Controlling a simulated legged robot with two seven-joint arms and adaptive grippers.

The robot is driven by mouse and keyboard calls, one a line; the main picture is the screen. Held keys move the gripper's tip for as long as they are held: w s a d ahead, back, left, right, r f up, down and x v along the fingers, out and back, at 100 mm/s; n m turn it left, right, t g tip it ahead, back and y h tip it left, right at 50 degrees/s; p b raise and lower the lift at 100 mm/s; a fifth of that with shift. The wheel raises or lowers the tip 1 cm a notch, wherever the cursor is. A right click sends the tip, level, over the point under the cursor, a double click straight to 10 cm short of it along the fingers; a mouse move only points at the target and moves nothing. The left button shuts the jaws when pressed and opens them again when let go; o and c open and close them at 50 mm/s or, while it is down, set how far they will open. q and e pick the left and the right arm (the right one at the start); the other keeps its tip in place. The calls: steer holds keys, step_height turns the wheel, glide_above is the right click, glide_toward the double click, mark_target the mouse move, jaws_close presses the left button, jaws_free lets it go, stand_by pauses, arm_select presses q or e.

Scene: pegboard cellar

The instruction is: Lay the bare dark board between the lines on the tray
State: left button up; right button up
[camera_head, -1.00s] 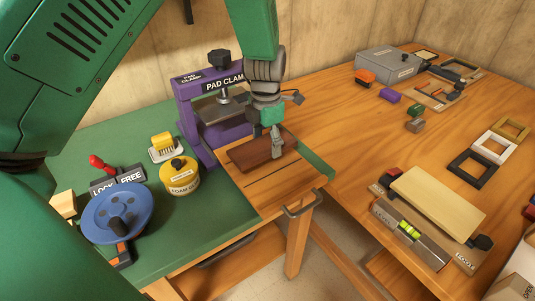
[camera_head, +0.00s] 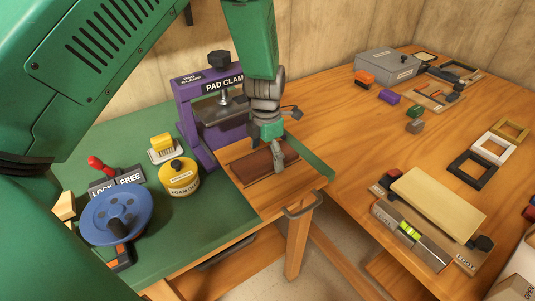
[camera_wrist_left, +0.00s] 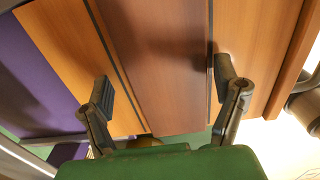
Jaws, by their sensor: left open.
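The dark reddish-brown board (camera_head: 262,164) lies flat on the light wooden tray (camera_head: 275,203) at the front edge of the green bench. In the left wrist view the bare board (camera_wrist_left: 160,60) runs up the middle, with a dark line (camera_wrist_left: 103,35) along its left edge and another (camera_wrist_left: 209,45) along its right edge. My left gripper (camera_head: 277,163) is over the board. In the wrist view my left gripper (camera_wrist_left: 170,95) is open, one finger on each side of the board. It hides part of the board in the head view. My right gripper is not in view.
A purple pad clamp (camera_head: 195,125) stands just behind the tray. A yellow foam tub (camera_head: 179,178) and a blue wheel (camera_head: 115,214) are to the left. A pale board (camera_head: 437,203) lies on a fixture at right. A floor gap separates the benches in front.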

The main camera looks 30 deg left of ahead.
mark_target(267, 156)
arm_select(q)
step_height(267, 156, up, 12)
steer(key=p, duration=0.1)
steer(key=shift+d+r, duration=0.15)
steer(key=shift+r, duration=0.05)
stand_by(0.6)
